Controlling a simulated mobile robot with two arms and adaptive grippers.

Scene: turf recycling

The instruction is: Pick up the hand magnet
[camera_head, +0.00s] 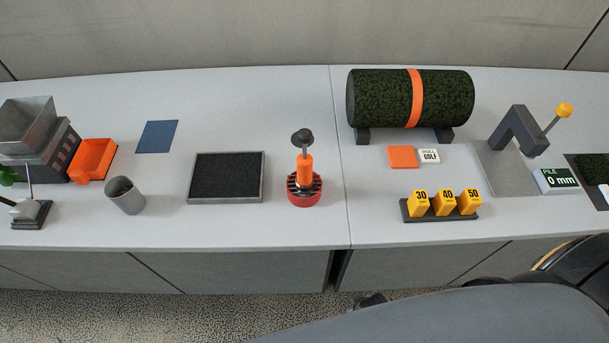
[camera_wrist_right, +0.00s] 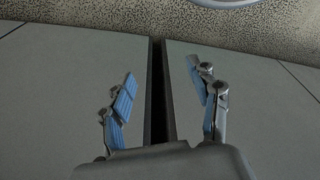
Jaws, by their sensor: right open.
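The hand magnet (camera_head: 304,173) appears to be the upright tool with a red slotted round base, an orange grip and a dark knob on top. It stands on the light grey worktop near the middle of the head view, just left of the seam. My right gripper (camera_wrist_right: 163,90) shows in the right wrist view with its two blue-padded fingers spread and nothing between them. It faces the grey cabinet fronts below the worktop, apart from the magnet, which is not in that view. My left gripper is not in view.
A tray of black granules (camera_head: 226,196) stands left of the magnet, with a grey cup (camera_head: 125,196) and an orange bin (camera_head: 93,159) further left. On the right are a turf roll (camera_head: 447,98) and a rack of yellow blocks (camera_head: 440,215). The worktop in front of the magnet is clear.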

